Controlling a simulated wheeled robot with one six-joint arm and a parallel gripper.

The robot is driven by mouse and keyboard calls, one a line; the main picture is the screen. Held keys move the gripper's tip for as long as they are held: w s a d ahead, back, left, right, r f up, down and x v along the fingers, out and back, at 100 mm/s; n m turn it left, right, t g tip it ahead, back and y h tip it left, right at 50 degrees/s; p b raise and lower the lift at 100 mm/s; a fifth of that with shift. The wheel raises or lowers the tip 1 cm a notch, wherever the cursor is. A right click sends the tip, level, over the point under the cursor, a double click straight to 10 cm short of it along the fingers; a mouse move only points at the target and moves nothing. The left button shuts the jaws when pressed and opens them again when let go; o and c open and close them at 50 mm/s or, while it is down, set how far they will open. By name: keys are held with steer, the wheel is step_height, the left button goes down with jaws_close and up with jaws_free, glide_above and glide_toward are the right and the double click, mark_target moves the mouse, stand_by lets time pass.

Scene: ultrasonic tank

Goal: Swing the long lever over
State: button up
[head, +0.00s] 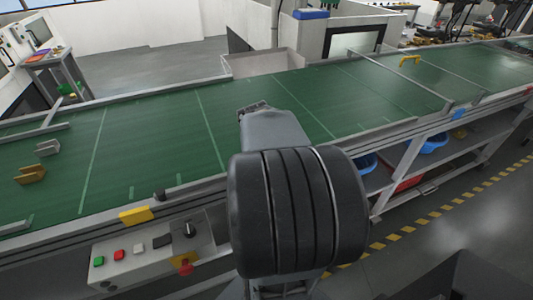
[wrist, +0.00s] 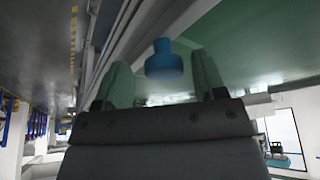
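No thing is clearly recognisable as the long lever. A long thin grey bar (head: 425,85) reaches over the green belt at the right in the head view; I cannot tell whether it is the lever. A small black rotary switch (head: 189,229) is on the control box at the lower left. In the wrist view my gripper (wrist: 165,75) has its two pale green fingers apart. A blue round-topped piece (wrist: 164,60) shows between them, with gaps at the sides. What it belongs to is unclear. In the head view my dark arm hides the fingers.
A green conveyor belt (head: 165,133) crosses the head view. The grey control box (head: 140,252) also carries green and red buttons and a red knob (head: 184,264). Small brackets (head: 30,173) lie on the belt's left. Blue bins (head: 433,143) stand on the shelf below.

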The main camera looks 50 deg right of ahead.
steer(key=shift+r, duration=0.1)
steer(key=v, duration=1.3)
steer(key=shift+a+r, duration=0.2)
steer(key=shift+r, duration=0.1)
steer(key=shift+s, duration=0.1)
steer(key=a+f+n+y, duration=0.1)
steer(key=a+f+n, duration=0.3)
steer(key=a, duration=0.3)
steer(key=w+a+f+n+t+y, duration=0.1)
steer(key=a+f+n+y, duration=0.1)
steer(key=a+n, duration=0.4)
steer(key=w+a+f+n+t+y, duration=0.1)
steer(key=a+f+n, duration=0.3)
steer(key=a, duration=0.4)
steer(key=shift+f+n, duration=0.4)
steer(key=shift+f, duration=0.5)
